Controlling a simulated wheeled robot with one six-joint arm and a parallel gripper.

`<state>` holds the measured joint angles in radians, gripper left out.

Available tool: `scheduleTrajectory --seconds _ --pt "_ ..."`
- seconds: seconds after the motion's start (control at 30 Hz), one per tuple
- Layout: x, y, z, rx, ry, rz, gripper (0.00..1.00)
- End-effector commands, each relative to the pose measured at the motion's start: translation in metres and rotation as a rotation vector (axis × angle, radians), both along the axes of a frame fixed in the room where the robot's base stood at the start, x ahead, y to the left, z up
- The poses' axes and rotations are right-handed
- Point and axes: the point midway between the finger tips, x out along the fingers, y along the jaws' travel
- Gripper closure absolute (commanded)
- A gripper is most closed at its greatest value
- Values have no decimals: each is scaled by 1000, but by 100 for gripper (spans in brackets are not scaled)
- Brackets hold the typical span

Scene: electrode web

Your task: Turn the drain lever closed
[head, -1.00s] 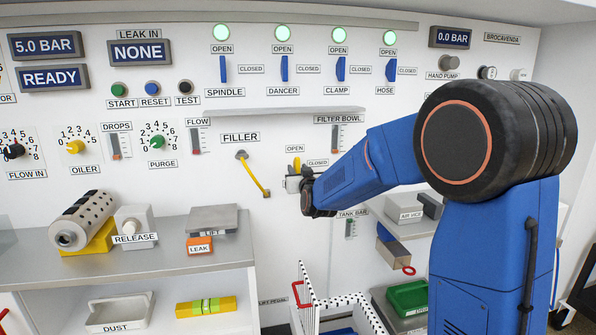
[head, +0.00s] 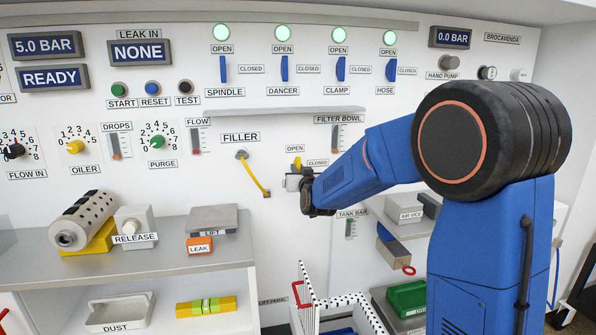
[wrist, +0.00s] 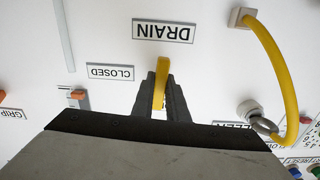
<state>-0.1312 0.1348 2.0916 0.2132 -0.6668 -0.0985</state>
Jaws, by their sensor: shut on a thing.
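The yellow drain lever (head: 297,163) is on the white panel, below an OPEN label (head: 295,149) and left of a CLOSED label (head: 317,163). It points roughly up, towards OPEN. The wrist view is upside down; there the lever (wrist: 160,85) stands between the two dark fingers of my gripper (wrist: 161,97), which is shut on it. The CLOSED label (wrist: 110,72) and the DRAIN label (wrist: 163,31) also show there. In the head view my gripper (head: 304,187) is at the lever's mount, and its fingertips are partly hidden.
A yellow filler hose (head: 253,175) hangs left of the lever. The FILTER BOWL gauge (head: 336,139) is up and to the right, the TANK gauge (head: 350,228) below. A shelf edge (head: 290,110) runs above. The panel between hose and lever is bare.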

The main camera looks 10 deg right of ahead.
Motion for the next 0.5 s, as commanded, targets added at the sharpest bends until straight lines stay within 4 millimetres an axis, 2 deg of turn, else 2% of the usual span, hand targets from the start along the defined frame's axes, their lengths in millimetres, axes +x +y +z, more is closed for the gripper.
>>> scheduleTrajectory --seconds 0.5 --pt "0 0 0 428 0 0 100"
